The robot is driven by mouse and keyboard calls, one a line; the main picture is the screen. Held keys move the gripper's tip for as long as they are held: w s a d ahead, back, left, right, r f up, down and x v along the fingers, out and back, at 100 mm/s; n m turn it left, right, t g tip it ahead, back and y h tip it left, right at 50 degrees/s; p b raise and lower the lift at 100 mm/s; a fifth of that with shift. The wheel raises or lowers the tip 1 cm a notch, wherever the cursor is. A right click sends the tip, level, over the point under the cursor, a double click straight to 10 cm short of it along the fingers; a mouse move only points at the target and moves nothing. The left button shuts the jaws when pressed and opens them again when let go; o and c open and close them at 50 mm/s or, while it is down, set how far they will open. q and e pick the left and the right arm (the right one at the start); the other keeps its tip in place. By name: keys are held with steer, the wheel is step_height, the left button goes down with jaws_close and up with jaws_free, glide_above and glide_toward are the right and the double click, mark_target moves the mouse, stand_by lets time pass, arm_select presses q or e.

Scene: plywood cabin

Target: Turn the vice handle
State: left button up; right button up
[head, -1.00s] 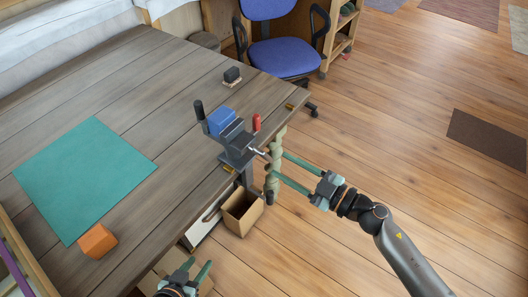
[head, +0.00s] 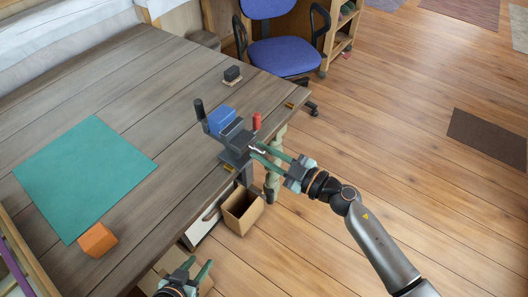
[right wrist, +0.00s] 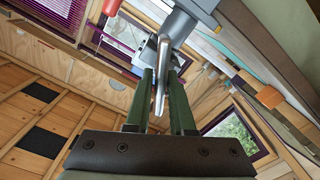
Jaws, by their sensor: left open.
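The vice (head: 236,140), dark grey with a blue block (head: 221,120) at its jaws, sits at the table's right edge. Its thin metal handle (head: 258,150) points off the near right side. In the right wrist view the handle bar (right wrist: 161,75) stands between the two green fingers of my right gripper (right wrist: 163,75). A small gap seems to show beside the bar, so the fingers are apart around it. In the head view my right gripper (head: 257,150) reaches the handle from the right. My left gripper (head: 192,265) is open and empty, low in front of the table.
The wooden table (head: 150,75) carries a teal mat (head: 85,175), an orange block (head: 97,240) and a small dark block (head: 232,74). A red-handled item (head: 256,121) is by the vice. An open cardboard box (head: 243,210) is below. A blue chair (head: 281,57) stands behind.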

jaws_close()
steer(key=shift+n, duration=0.4)
